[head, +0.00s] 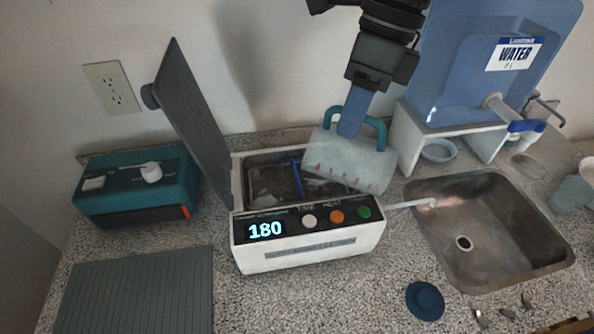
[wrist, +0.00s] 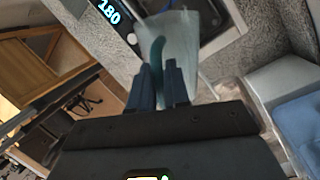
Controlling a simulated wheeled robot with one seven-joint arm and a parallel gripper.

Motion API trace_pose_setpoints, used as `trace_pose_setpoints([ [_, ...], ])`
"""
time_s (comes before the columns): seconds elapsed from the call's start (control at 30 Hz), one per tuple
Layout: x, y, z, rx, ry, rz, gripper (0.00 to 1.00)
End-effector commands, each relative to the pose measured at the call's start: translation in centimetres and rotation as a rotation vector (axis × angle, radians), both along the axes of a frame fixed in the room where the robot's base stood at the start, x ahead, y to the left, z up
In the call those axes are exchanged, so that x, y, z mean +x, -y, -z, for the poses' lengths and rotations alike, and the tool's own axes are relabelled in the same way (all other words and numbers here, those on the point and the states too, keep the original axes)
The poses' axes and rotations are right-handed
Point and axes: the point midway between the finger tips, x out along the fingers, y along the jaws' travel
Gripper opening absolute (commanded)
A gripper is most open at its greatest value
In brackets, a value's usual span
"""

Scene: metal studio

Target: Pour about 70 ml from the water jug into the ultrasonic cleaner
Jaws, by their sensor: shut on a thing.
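The water jug (head: 343,164) is a clear, frosted pitcher with red marks and a teal handle. It is tilted to the left, with its mouth over the right part of the cleaner's tank. My gripper (head: 352,128) is shut on the teal handle. The jug also shows in the wrist view (wrist: 178,38) beyond my fingers (wrist: 160,88). The ultrasonic cleaner (head: 312,246) is a white box with its grey lid (head: 190,120) raised at the left and its display reading 180. A thin blue strip stands in its dark tank. I cannot make out a stream or the water level.
A blue WATER tank (head: 470,85) sits on a white stand at the back right. A metal sink (head: 485,225) lies right of the cleaner. A teal device (head: 135,188) and ribbed mat (head: 140,290) are at left. A blue round cap (head: 425,301) lies in front.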

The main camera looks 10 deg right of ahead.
Motion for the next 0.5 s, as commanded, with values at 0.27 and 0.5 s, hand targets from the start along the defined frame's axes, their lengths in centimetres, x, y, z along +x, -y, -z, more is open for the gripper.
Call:
trace_pose_setpoints([
  [0.27,0.17,-0.27,-0.15,-0.017,-0.009,-0.001,0.00],
  [0.5,0.26,-0.43,-0.23,-0.030,-0.019,-0.001,0.00],
])
